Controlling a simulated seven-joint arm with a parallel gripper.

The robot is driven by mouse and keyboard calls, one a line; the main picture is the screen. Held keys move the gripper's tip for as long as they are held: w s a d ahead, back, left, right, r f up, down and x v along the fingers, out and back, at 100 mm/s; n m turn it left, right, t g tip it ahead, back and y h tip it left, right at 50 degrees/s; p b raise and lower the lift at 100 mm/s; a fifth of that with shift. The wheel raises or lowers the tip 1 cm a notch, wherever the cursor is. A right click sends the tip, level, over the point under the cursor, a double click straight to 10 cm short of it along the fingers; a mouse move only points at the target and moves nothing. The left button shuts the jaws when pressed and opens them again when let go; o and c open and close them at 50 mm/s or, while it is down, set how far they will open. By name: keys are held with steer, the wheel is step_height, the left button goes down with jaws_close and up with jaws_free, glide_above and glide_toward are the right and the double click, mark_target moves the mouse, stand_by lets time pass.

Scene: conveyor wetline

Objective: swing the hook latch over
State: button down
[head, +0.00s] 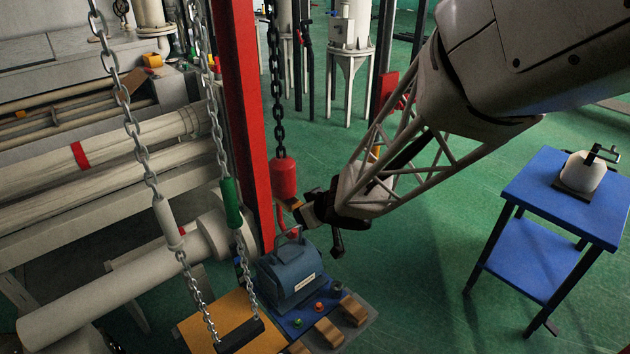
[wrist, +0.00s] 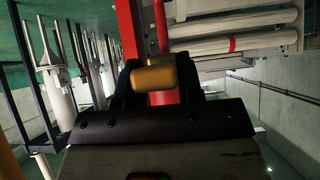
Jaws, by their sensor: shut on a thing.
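A red hook block (head: 284,178) hangs on a dark chain (head: 277,90) in front of the red post. Its red hook (head: 281,218) reaches down close to the handle of a blue-grey machine (head: 290,272); whether it passes through the handle I cannot tell. A small yellow-tan piece (head: 291,203), which looks like the hook latch, sticks out below the block. My gripper (head: 303,208) comes from the right and is shut on this piece. In the wrist view the yellow-tan piece (wrist: 153,76) sits between the dark fingers, with red metal behind it.
The red post (head: 240,110) stands just behind the hook. Two grey chains with a white sleeve (head: 167,220) and a green sleeve (head: 231,203) hang to the left. A blue table (head: 555,200) stands at the right, with open green floor between.

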steer(key=shift+w+r+g+h, duration=0.15)
steer(key=shift+r+g+h, duration=0.05)
steer(key=shift+g+h, duration=0.25)
stand_by(0.3)
steer(key=c, duration=0.8)
jaws_free()
steer(key=shift+o, duration=0.2)
steer(key=shift+d+r, duration=0.1)
steer(key=shift+r, duration=0.05)
steer(key=v, duration=0.7)
steer(key=shift+s, duration=0.25)
steer(key=shift+d+r, duration=0.1)
steer(key=shift+r, duration=0.05)
